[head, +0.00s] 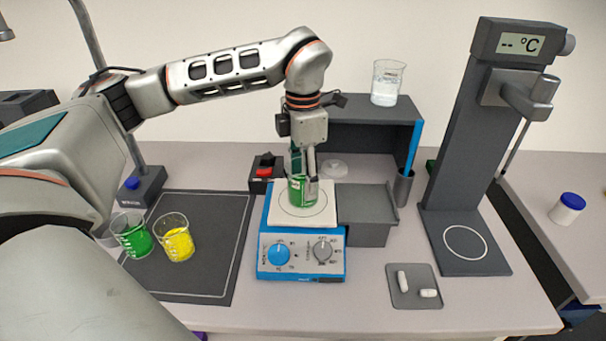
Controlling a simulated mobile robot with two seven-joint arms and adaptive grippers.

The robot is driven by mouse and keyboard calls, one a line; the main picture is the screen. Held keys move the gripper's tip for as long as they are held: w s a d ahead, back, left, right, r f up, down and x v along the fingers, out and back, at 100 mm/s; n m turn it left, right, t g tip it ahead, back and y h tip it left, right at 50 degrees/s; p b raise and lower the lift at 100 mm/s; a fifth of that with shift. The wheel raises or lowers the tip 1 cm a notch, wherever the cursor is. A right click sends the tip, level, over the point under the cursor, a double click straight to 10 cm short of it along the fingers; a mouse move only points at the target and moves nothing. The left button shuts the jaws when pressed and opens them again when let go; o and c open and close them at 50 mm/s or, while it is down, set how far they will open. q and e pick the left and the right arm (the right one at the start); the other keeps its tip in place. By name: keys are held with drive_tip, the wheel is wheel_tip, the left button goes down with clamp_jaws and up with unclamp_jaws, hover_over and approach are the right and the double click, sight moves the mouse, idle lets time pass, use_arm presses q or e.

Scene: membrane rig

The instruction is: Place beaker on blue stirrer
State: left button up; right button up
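The blue stirrer (265,262) stands at the middle of the bench, with a white top plate (327,216) and two knobs on its front. A beaker with green contents (297,192) is upright at the plate, inside the ring marked there. My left gripper (304,178) reaches down from above with its fingers at this beaker and looks shut on it. One finger shows along the beaker's right side; the other is partly hidden. Whether the beaker's base touches the plate is hard to tell. My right gripper is not in view.
Another green beaker (131,238) and a yellow one (176,243) stand on the dark mat (190,283) at left. A grey box (366,216) adjoins the stirrer's right side. A shelf behind bears a clear beaker (387,84). A tall thermometer stand (463,150) rises at right.

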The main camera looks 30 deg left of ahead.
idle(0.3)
use_arm(q)
wheel_tip(320, 180, up, 12)
drive_tip(key=shift+r, duration=0.15)
idle(0.4)
idle(0.5)
